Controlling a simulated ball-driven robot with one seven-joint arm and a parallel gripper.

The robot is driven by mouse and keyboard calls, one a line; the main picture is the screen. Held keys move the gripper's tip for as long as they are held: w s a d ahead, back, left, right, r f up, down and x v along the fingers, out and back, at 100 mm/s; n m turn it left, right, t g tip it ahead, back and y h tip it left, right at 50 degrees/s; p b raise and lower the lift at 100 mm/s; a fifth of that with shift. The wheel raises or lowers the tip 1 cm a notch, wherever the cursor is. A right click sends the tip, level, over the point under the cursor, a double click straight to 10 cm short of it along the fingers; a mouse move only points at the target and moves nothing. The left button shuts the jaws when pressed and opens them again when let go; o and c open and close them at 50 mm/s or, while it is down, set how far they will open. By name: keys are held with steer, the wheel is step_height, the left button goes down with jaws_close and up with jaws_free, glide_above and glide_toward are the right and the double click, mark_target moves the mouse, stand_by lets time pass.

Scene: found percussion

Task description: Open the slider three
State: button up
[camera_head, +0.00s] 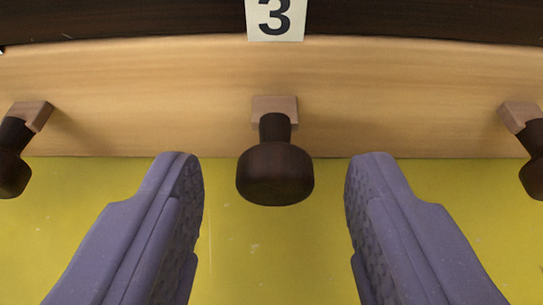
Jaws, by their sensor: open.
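A dark brown round knob (275,172) stands out from a small wooden block on a pale wood panel (160,85). A white label with a black 3 (275,17) sits directly above this knob, on the dark strip. My gripper (275,180) is open, with one purple-grey finger on each side of the knob. A clear gap shows between each finger and the knob, and neither finger touches it. The top of the label is cut off by the picture's edge.
Another dark knob (12,160) is at the left edge and one more (533,160) at the right edge, both partly cut off. A dark wood strip (130,18) runs along the top. The yellow surface (270,260) below is clear between my fingers.

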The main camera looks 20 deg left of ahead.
jaws_close()
steer(key=shift+s+d, duration=0.25)
steer(key=shift+s, duration=0.45)
steer(key=shift+s+d, duration=0.2)
steer(key=shift+s, duration=0.45)
jaws_free()
steer(key=shift+s+p, duration=0.1)
steer(key=shift+p, duration=0.2)
steer(key=p+v, duration=0.2)
steer(key=v, duration=0.4)
steer(key=shift+s+d+r, duration=0.15)
steer(key=shift+s+r, duration=0.1)
steer(key=shift+r, duration=0.05)
steer(key=shift+s+d, duration=0.1)
steer(key=shift+s, duration=0.35)
